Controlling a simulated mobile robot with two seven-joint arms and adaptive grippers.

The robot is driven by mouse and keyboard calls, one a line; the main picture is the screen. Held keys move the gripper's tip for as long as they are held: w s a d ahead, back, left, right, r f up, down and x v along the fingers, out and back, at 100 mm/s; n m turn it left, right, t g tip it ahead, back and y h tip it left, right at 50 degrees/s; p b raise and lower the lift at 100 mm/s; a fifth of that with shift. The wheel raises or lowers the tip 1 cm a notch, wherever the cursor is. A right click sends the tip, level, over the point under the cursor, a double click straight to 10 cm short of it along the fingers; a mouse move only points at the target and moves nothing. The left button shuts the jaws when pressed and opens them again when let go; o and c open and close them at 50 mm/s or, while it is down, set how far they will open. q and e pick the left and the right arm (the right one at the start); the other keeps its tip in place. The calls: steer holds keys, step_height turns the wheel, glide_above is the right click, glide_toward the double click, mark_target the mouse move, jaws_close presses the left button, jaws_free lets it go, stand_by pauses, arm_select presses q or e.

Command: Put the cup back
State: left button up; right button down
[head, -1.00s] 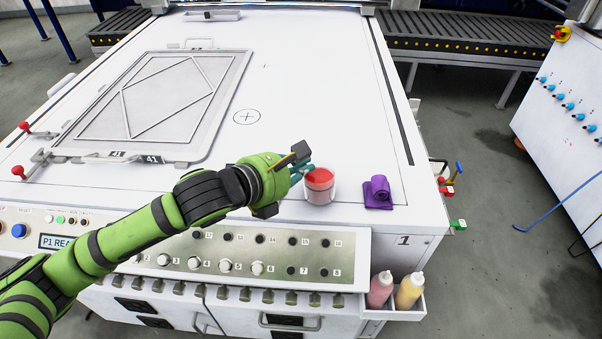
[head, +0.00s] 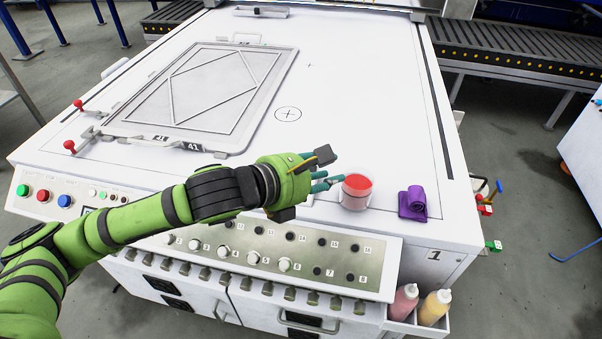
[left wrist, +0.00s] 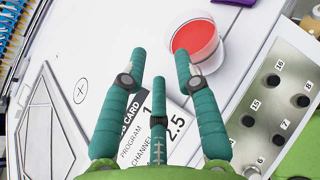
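The clear cup (head: 356,193) with red contents stands upright on the white table top, near its front right. In the left wrist view the cup (left wrist: 198,42) is just beyond the fingertips. My left gripper (head: 325,170) is to the left of the cup in the head view. Its teal fingers (left wrist: 162,72) are spread apart with nothing between them, and they appear clear of the cup. My right gripper is in neither view.
A printed card (left wrist: 155,130) lies beneath my left fingers. The knob panel (head: 265,257) runs along the front edge. A framed screen (head: 200,95) is at the back left. Two bottles (head: 403,304) stand in a side holder.

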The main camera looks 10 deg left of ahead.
arm_select(q)
steer(key=p+v, duration=0.7)
steer(key=v, duration=0.1)
stand_by(0.6)
